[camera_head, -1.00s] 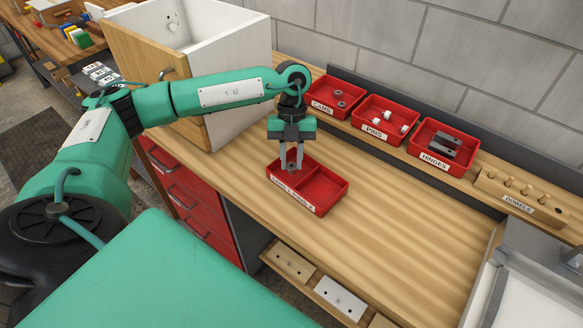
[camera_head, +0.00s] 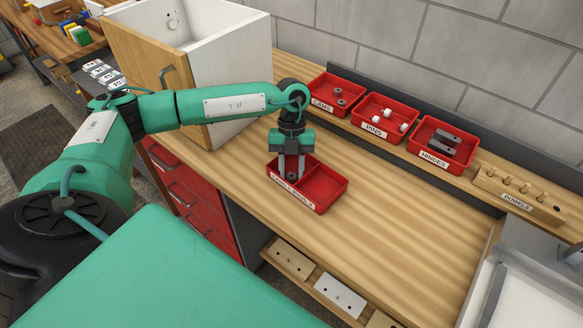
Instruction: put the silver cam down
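My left gripper (camera_head: 291,179) points straight down into the left compartment of a small red two-part tray (camera_head: 334,205) on the workbench. Its two fingers stand apart. A small dark grey round piece, apparently the silver cam (camera_head: 293,177), shows low between the fingertips, seemingly on the compartment floor; whether a finger touches it is too small to tell. The tray's right compartment looks empty. My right gripper is not in view.
Red bins for cams (camera_head: 321,104), pins (camera_head: 374,131) and hinges (camera_head: 433,161) stand along the back, with a wooden dowel block (camera_head: 517,203) to their right. A white cabinet with a wooden door (camera_head: 140,75) stands left. The bench right of the tray is clear.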

